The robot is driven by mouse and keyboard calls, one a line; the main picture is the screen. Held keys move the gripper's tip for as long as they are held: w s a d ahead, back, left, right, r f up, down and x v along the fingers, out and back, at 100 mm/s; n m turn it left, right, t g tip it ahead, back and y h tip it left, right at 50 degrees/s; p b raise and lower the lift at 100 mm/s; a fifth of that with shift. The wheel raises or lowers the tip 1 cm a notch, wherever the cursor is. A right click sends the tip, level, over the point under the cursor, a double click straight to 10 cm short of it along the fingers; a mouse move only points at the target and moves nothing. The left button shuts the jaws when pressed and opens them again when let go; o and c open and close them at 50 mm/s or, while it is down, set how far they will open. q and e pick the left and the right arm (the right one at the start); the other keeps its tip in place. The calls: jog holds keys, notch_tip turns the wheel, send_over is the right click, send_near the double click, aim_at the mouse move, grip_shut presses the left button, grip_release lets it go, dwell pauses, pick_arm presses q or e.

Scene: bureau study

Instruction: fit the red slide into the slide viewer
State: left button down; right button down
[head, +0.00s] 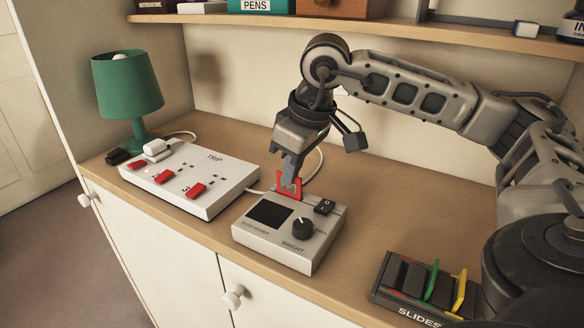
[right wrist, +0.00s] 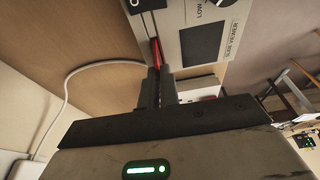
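The slide viewer (head: 285,258) is a light grey box on the desk with a dark screen, a black knob and a black switch. My right gripper (head: 290,178) is above its back edge, pointing down, shut on the red slide (head: 288,188). The slide stands upright with its lower edge at the viewer's back top. In the right wrist view the red slide (right wrist: 156,54) shows as a thin strip between the fingers (right wrist: 159,82), in line with a dark slot (right wrist: 149,24) in the viewer. I cannot tell whether its lower edge is inside the slot. My left gripper is out of view.
A black slide rack (head: 398,277) with a green and a yellow slide stands at front right. A white power strip (head: 222,182) with red switches and a green lamp (head: 127,85) are at left. A cable runs behind the viewer. A shelf (head: 400,30) hangs above.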

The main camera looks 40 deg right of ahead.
jog(key=shift+f+b, duration=0.95)
jog(key=shift+f, duration=0.15)
jog(key=c, duration=1.3)
grip_release()
jog(key=shift+r, duration=0.2)
jog(key=shift+r+p, duration=2.7)
jog(key=shift+r, duration=0.7)
